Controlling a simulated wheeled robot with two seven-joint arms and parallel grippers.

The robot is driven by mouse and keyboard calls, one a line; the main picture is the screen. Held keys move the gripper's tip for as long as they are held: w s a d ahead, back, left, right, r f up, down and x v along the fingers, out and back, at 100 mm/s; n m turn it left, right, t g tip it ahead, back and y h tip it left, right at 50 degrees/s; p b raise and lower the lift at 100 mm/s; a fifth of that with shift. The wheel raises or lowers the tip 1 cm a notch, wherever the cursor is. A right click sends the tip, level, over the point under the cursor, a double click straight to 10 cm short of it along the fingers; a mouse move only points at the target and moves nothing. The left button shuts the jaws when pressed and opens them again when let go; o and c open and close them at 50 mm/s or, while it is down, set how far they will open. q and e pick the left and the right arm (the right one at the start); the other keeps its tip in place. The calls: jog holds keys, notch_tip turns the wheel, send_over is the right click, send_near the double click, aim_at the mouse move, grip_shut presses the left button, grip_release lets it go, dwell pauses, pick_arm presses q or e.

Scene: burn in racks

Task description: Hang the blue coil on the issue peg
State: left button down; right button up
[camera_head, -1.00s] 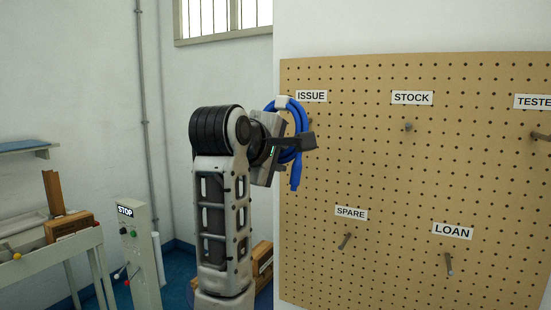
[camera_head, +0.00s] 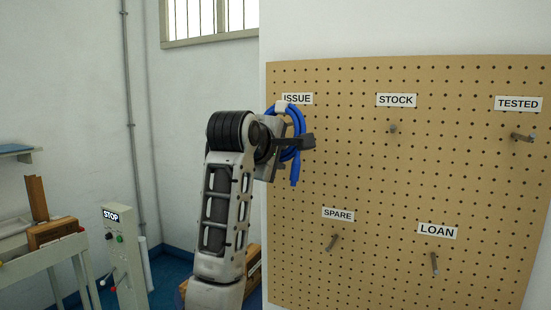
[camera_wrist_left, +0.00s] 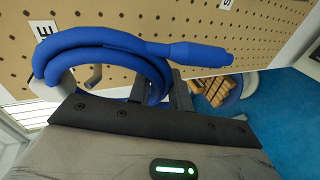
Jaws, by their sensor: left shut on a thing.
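The blue coil (camera_head: 296,165) hangs from my left gripper (camera_head: 303,141) in front of the pegboard's upper left, just below the ISSUE label (camera_head: 298,99). A white band (camera_head: 282,106) wraps the coil's top. In the left wrist view the coil (camera_wrist_left: 100,42) loops above the dark gripper (camera_wrist_left: 160,97), its blue end pointing right. The gripper is shut on the coil. A grey peg (camera_wrist_left: 94,76) shows through the loop, below a partly hidden label. I cannot tell whether it passes through the coil. In the head view the issue peg is hidden behind the coil and gripper.
The pegboard (camera_head: 390,190) also carries the stock peg (camera_head: 393,128), tested peg (camera_head: 522,137), spare peg (camera_head: 332,242) and loan peg (camera_head: 435,264). A STOP post (camera_head: 122,255) and a bench (camera_head: 40,258) stand left. The space directly before the board's right side is clear.

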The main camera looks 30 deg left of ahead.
pick_arm(q)
jog(key=shift+w+a, duration=0.1)
jog(key=shift+w, duration=0.95)
jog(key=shift+w+f, duration=0.65)
jog(key=shift+f, duration=0.2)
jog(key=c, duration=1.2)
grip_release()
jog(key=shift+f, duration=0.1)
